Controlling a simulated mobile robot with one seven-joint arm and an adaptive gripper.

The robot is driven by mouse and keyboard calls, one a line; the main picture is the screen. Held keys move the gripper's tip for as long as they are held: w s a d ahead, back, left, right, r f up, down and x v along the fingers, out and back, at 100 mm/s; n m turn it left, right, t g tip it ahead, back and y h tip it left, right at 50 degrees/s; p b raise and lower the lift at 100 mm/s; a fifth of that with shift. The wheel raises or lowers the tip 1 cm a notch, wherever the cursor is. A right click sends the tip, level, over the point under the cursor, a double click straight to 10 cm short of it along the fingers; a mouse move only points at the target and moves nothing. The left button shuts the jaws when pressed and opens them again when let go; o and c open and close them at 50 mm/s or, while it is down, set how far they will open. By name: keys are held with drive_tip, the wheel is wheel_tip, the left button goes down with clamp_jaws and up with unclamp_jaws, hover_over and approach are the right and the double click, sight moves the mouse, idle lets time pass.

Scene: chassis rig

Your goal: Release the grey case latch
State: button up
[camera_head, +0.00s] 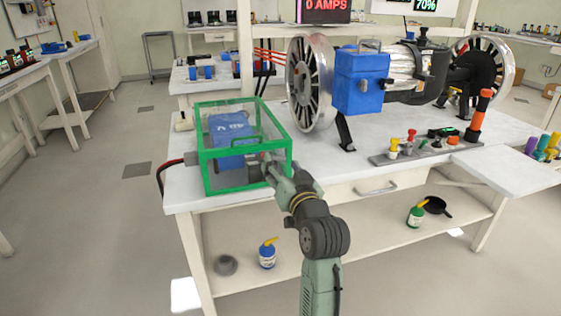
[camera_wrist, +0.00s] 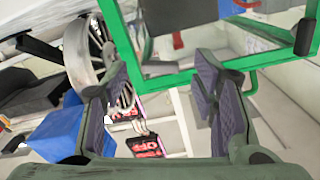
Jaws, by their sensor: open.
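The case is a clear box with a green frame (camera_head: 204,171), standing closed on the left end of the workbench. A blue block (camera_head: 230,134) shows inside it. In the wrist view the green frame (camera_wrist: 165,72) crosses the top, beyond my fingers. A dark grey piece (camera_wrist: 304,36) sits at the frame's right edge and may be the latch; I cannot tell for sure. My gripper (camera_head: 274,167) is at the case's front right side, hiding part of that side. In the wrist view my gripper (camera_wrist: 158,85) is open, with nothing between the fingers.
A spoked wheel (camera_head: 311,85) and a blue box (camera_head: 361,82) stand right of the case on the bench. A tool strip (camera_head: 425,146) lies farther right. A red and black cable (camera_head: 166,172) meets the case's left side. Bare bench top lies right of my gripper.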

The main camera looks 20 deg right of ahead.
drive_tip(key=shift+w, duration=0.9)
drive_tip(key=shift+c, duration=0.3)
drive_tip(key=c, duration=1.1)
drive_tip(key=shift+f+n+b, duration=0.2)
drive_tip(key=shift+n+b, duration=0.7)
drive_tip(key=shift+n, duration=0.2)
drive_tip(key=shift+r+n, duration=0.1)
drive_tip(key=shift+n, duration=0.4)
drive_tip(key=o, duration=1.2)
drive_tip(key=shift+c, duration=0.2)
drive_tip(key=shift+s, duration=0.15)
drive_tip(key=s, duration=1.1)
drive_tip(key=shift+s+d, duration=0.2)
drive_tip(key=shift+s, duration=0.2)
